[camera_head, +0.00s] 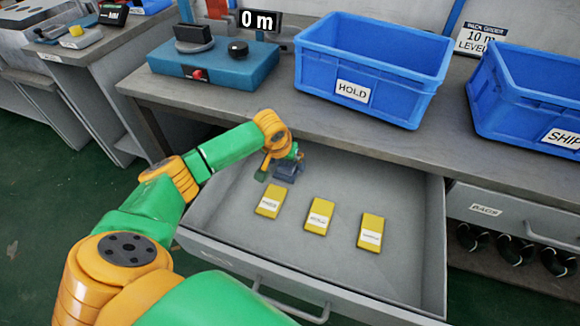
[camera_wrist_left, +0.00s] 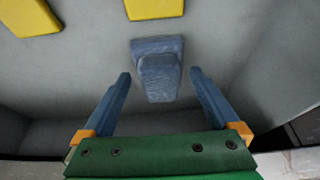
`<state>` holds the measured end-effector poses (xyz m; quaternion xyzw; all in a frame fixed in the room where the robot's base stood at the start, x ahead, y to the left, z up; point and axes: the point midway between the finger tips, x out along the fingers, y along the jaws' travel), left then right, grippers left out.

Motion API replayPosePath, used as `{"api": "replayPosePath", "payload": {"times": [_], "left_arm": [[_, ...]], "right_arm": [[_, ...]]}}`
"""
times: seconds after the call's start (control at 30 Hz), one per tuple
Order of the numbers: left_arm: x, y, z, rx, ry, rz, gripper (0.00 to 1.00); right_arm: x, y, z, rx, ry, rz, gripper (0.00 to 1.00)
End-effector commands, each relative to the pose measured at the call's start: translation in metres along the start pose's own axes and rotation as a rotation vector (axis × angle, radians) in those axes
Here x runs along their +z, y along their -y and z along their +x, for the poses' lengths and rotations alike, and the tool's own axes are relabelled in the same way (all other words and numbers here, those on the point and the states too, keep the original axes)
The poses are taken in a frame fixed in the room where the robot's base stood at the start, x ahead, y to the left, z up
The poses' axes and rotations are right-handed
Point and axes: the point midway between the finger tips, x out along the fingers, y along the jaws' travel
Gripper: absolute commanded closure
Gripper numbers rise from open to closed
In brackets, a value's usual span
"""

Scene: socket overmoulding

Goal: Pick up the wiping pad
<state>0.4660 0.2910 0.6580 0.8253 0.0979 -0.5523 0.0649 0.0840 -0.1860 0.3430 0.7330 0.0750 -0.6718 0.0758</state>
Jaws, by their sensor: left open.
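The wiping pad looks to be the blue-grey block with a raised grip (camera_wrist_left: 158,68) in the left wrist view. It lies on the floor of the open drawer (camera_head: 400,230). In the head view the pad (camera_head: 287,172) shows small at the drawer's back, partly hidden by my gripper. My left gripper (camera_head: 280,165) is over it, with nothing held. In the left wrist view its two blue fingers (camera_wrist_left: 160,82) are spread apart, one to each side of the pad's near end, and the pad lies just beyond the tips. My right gripper is in neither view.
Three yellow labelled packs (camera_head: 269,200) lie in the drawer in front of the pad. The worktop edge (camera_head: 330,135) runs above the drawer's back. Blue HOLD (camera_head: 370,60) and SHIP (camera_head: 530,95) bins and a blue device (camera_head: 215,65) stand on it.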

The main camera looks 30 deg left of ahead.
Motion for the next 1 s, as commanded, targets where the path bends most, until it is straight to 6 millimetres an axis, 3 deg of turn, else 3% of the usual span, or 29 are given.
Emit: {"api": "replayPosePath", "payload": {"times": [0.17, 0.2, 0.5, 0.57, 0.83, 1.0], "left_arm": [[0.000, 0.000, 0.000, 0.000, -0.001, 0.001, 0.05], [0.000, 0.000, 0.000, 0.000, -0.001, 0.001, 0.10], [0.000, 0.000, 0.000, 0.000, 0.000, 0.000, 0.91], [0.000, 0.000, 0.000, 0.000, 0.000, 0.000, 1.00], [-0.003, 0.000, -0.007, 0.000, -0.001, 0.000, 1.00], [-0.013, -0.001, -0.038, 0.002, -0.003, 0.002, 1.00]], "right_arm": [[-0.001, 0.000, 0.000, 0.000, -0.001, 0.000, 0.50], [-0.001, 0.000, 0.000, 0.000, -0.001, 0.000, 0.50], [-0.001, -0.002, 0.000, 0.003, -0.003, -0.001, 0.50], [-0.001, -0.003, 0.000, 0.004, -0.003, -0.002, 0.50], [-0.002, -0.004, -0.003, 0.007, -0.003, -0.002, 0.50], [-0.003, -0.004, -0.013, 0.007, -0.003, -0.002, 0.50]]}}
